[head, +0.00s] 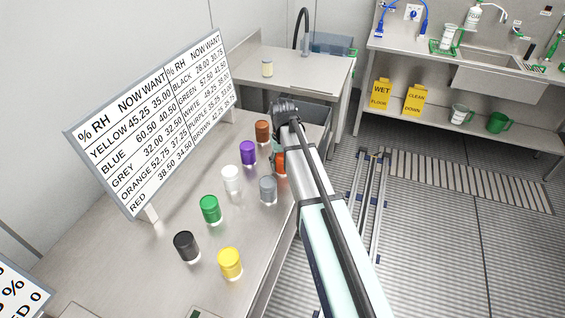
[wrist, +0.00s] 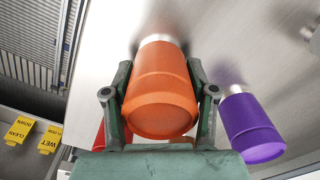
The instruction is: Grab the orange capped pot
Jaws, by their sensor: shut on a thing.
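The orange-capped pot (wrist: 160,90) fills the middle of the wrist view, its pale base at the top of the picture. My gripper (wrist: 160,72) has one finger on each side of it and is shut on it. In the head view the orange pot (head: 281,162) shows only in part beside my arm, which hides most of the gripper. I cannot tell whether the pot touches the table. The purple-capped pot (wrist: 251,126) stands close by, to the right in the wrist view; in the head view the purple pot (head: 248,152) is to the left.
Brown (head: 262,131), white (head: 231,178), grey (head: 268,189), green (head: 210,209), black (head: 186,246) and yellow (head: 230,263) pots stand on the steel table. A red thing (wrist: 101,136) shows behind a finger. A sign board (head: 155,120) stands behind the pots.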

